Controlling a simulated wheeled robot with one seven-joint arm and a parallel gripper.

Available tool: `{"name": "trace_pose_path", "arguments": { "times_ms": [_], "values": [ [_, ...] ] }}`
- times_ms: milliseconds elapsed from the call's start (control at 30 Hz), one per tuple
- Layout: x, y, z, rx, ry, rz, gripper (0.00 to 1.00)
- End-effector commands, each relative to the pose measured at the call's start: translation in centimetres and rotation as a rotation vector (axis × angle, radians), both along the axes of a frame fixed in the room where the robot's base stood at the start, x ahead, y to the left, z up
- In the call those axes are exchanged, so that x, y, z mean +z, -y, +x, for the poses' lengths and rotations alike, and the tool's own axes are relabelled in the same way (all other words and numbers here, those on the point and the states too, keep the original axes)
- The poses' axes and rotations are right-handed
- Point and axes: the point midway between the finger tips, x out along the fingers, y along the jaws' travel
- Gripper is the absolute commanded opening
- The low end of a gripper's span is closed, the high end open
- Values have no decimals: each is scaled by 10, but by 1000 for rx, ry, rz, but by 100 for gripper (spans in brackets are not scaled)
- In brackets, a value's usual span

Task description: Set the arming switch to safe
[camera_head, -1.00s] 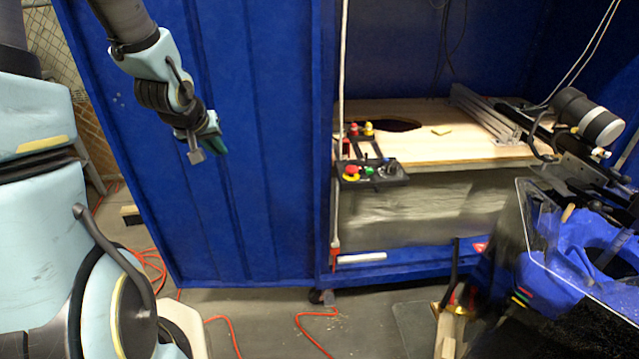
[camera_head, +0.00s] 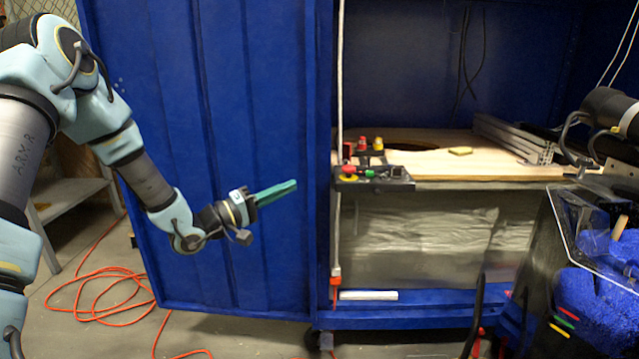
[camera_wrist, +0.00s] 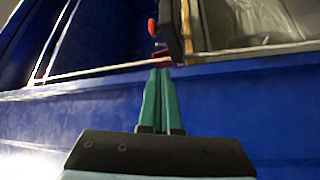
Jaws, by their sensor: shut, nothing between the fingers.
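A small black control box (camera_head: 372,183) sits at the front left edge of the wooden bench top in the head view. It carries a red button on yellow (camera_head: 349,172), a green button (camera_head: 370,174) and a dark knob or switch (camera_head: 396,172) at its right. I cannot tell which is the arming switch or its setting. My gripper (camera_head: 294,184), with green fingers, is shut and empty. It points right, level with the box and apart from it to its left. In the wrist view the fingertips (camera_wrist: 161,72) lie below the dark box (camera_wrist: 172,32), seen edge-on.
A blue cabinet door (camera_head: 230,120) stands open behind my arm. A pale vertical cord (camera_head: 338,120) hangs just left of the box. Red and yellow buttons (camera_head: 371,143) stand behind the box on the wooden top (camera_head: 490,165). Orange cable (camera_head: 100,290) lies on the floor.

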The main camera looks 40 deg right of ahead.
Motion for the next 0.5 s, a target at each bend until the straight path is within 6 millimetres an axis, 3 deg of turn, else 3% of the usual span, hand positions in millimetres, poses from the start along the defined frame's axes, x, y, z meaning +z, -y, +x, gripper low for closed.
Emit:
{"name": "trace_pose_path", "arguments": {
  "times_ms": [500],
  "values": [
    [0, 6, -5, -21, -16, -23, 0]
  ]
}}
